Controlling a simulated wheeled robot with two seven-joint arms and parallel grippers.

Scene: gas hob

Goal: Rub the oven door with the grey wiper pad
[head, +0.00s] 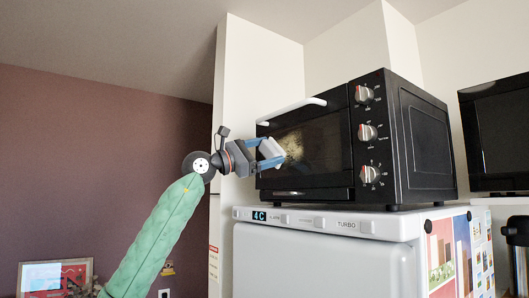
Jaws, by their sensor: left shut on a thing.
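The black oven (420,145) stands on top of a white appliance. Its dark glass door (325,150) faces me on the left part of its front and looks closed, with a white handle (300,106) along the top. A pale, brownish patch (293,143) shows on the glass. My left gripper (270,152) is shut on the light grey wiper pad (272,149), in front of the left part of the door. The pad is at or very near the glass; I cannot tell whether it touches. My right gripper is not in view.
The oven has several knobs (367,132) right of the door. The white appliance (330,222) below has a front panel with a display. A dark screen (497,130) stands at the right. A white wall column (255,90) is behind; space left of it is free.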

